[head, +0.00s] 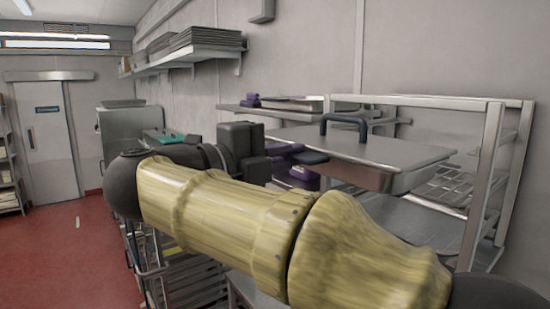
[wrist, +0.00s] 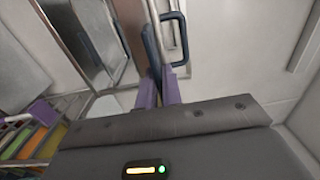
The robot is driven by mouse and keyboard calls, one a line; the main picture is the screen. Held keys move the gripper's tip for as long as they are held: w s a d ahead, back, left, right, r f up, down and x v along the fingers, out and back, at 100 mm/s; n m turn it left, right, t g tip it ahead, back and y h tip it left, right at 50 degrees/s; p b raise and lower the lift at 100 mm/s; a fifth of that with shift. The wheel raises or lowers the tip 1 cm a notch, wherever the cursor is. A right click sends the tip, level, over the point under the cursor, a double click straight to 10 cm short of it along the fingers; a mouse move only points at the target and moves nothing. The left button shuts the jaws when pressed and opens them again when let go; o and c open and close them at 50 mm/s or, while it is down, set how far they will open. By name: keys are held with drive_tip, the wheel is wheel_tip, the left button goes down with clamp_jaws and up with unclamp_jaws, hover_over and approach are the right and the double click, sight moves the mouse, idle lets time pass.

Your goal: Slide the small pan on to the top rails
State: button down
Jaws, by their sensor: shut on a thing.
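The small pan (head: 385,178) is shiny steel with a flat lid and a dark blue loop handle (head: 343,122) on top. It looks level, at the height of the upper part of the steel rail rack (head: 482,185). My gripper (head: 300,155) is at the pan's left end, its purple fingers shut on a dark blue side handle. In the wrist view the fingers (wrist: 163,85) close around that handle, beside the pan's wall (wrist: 136,35). The pan's far end reaches toward the rack's uprights. Whether its underside touches the top rails is hidden.
A steel shelf with trays (head: 200,42) hangs on the wall above. A lower wall shelf (head: 240,108) runs behind the pan. Lower rails and a steel surface (head: 400,215) lie beneath it. The red floor (head: 65,250) is open at left.

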drive_tip(key=shift+w+d+r, duration=0.15)
drive_tip(key=shift+d, duration=0.25)
drive_tip(key=shift+w+d+b, duration=0.15)
drive_tip(key=shift+d+b, duration=0.1)
drive_tip(key=shift+b, duration=0.1)
drive_tip(key=shift+s, duration=0.3)
drive_tip(key=shift+w+b, duration=0.15)
drive_tip(key=shift+b, duration=0.15)
